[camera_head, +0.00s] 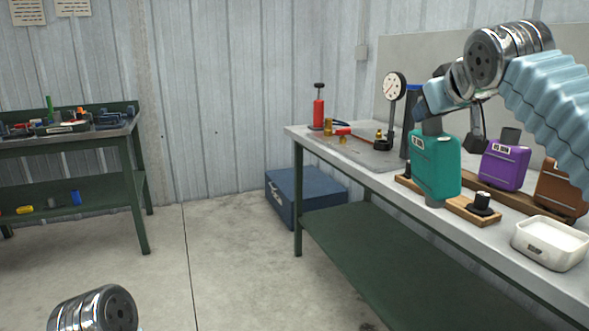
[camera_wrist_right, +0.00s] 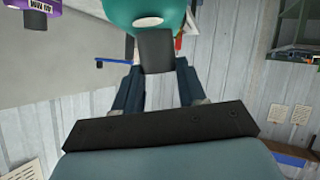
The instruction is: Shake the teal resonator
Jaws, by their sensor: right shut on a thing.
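The teal resonator (camera_head: 436,165) is a boxy teal can with a small label and dark grey stubs at its top and bottom. My right gripper (camera_head: 432,120) is shut on its top stub and holds it upright, over the wooden rack at the bench's front. In the right wrist view the resonator (camera_wrist_right: 145,10) shows at the top edge, its grey stub (camera_wrist_right: 156,50) between the fingers of my right gripper (camera_wrist_right: 155,75). Of my left arm only a metal joint shows at the bottom left of the head view; its gripper is out of view.
A purple resonator (camera_head: 504,166) and a brown one (camera_head: 562,190) stand behind on a wooden rack. A black peg (camera_head: 482,202) stands on the front rack (camera_head: 462,207). A white bin (camera_head: 550,243) sits at the front right. A dial gauge (camera_head: 394,88) and red bottle (camera_head: 318,112) stand further left.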

